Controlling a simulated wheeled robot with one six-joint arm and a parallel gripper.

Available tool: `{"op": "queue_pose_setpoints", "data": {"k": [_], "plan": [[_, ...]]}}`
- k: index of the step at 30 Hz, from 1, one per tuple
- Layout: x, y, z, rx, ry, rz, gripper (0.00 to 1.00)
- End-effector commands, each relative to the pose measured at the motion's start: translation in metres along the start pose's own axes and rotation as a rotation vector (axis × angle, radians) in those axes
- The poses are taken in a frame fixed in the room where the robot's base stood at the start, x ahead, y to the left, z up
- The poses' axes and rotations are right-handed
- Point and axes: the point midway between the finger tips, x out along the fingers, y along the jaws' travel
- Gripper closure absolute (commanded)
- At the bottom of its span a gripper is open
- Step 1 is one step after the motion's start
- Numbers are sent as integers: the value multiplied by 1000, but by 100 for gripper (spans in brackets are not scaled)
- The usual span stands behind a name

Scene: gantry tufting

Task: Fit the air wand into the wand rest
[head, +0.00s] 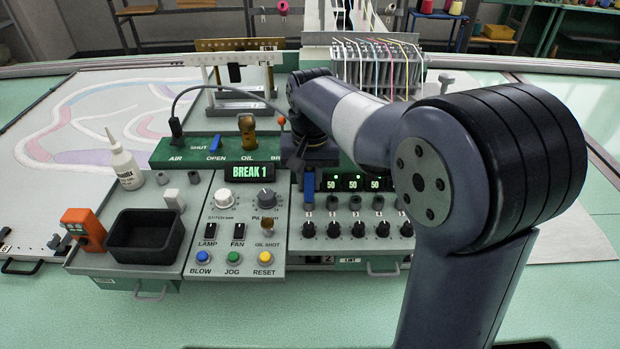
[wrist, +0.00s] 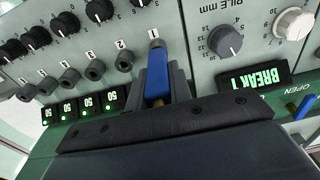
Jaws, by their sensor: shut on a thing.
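My gripper (wrist: 158,72) is shut on the air wand (wrist: 156,80), a blue handle with a grey tip, in the wrist view. The dark fingers stand on both sides of it. In the head view the wand's blue part (head: 308,187) shows below my gripper, over the control panel near the row of knobs. A dark hose (head: 215,88) arcs from the AIR fitting (head: 175,128) to behind my wrist; its end there is hidden. The tip overlaps the panel near label 1 in the wrist view; I cannot tell if it touches. I cannot clearly identify the wand rest.
A black bin (head: 144,238), an orange device (head: 83,230) and a white bottle (head: 122,160) stand at left.

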Motion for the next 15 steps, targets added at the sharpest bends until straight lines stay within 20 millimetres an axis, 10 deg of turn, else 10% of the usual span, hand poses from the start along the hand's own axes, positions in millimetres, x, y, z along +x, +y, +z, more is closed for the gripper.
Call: {"op": "queue_pose_setpoints", "data": {"k": [2, 15], "plan": [[32, 6, 14, 1, -71, 28, 82], [31, 6, 14, 1, -71, 28, 100]]}}
